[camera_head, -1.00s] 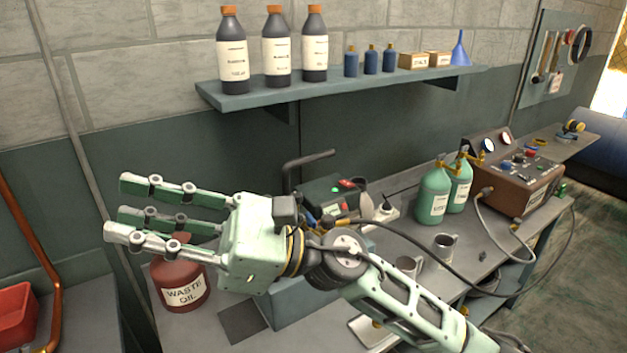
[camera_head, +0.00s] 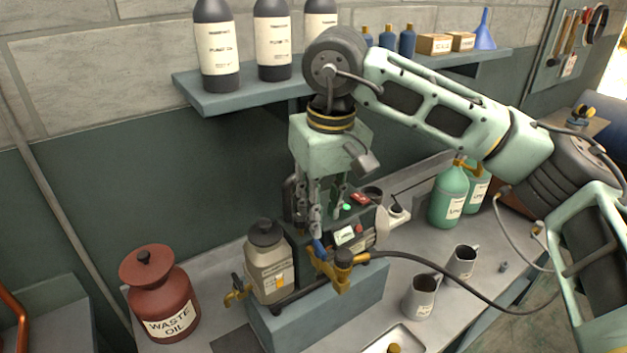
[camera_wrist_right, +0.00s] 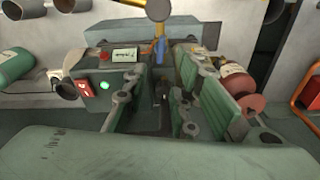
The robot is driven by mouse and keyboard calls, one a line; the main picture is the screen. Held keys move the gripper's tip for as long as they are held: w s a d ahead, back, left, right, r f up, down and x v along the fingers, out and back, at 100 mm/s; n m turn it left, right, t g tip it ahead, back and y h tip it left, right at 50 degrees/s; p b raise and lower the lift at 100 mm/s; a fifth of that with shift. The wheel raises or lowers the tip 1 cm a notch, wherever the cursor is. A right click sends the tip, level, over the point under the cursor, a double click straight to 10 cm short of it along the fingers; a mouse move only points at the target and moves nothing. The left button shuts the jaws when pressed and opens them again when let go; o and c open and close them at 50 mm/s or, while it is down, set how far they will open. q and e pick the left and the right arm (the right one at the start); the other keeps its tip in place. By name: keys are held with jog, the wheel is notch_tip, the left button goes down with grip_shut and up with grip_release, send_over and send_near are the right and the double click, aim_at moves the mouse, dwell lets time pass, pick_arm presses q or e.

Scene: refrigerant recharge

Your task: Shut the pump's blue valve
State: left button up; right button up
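The pump (camera_head: 345,238) is a dark box with a green light, a red switch and a small display, standing on a blue-grey block. Its blue valve (camera_head: 319,247) is a small handle beside a brass fitting (camera_head: 343,259) with a black hose. The valve also shows at the upper middle of the right wrist view (camera_wrist_right: 160,49). My right gripper (camera_head: 318,224) points down over the pump, just above the valve. Its fingers are apart in the right wrist view (camera_wrist_right: 163,75), with the valve beyond the gap; contact cannot be told. My left gripper is out of view.
A grey oil bottle (camera_head: 268,268) stands left of the valve, with a red waste oil can (camera_head: 165,300) further left. Two metal mugs (camera_head: 421,297) stand right of the pump. A shelf (camera_head: 235,98) with bottles hangs behind my right arm.

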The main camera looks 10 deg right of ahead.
aim_at(320, 247)
jog(key=shift+w+d, duration=0.1)
jog(key=shift+w, duration=0.3)
jog(key=shift+s, duration=0.25)
jog(key=shift+s+f+b, duration=0.2)
jog(key=shift+s+b, duration=0.35)
jog(key=shift+s, duration=0.5)
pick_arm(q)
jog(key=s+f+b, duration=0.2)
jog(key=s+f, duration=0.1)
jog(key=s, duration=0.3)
pick_arm(e)
notch_tip(320, 247, down, 2)
jog(key=shift+f, duration=0.15)
jog(key=f, duration=0.1)
jog(key=w+f+b, duration=0.1)
jog(key=shift+w+f, duration=0.15)
jog(key=shift+f, duration=0.25)
jog(key=shift+w+f+b, duration=0.1)
jog(key=shift+f+b, duration=0.65)
jog(key=shift+f, duration=0.4)
jog(key=shift+r, duration=0.15)
jog(key=shift+a, duration=0.2)
jog(key=c, duration=0.5)
grip_shut()
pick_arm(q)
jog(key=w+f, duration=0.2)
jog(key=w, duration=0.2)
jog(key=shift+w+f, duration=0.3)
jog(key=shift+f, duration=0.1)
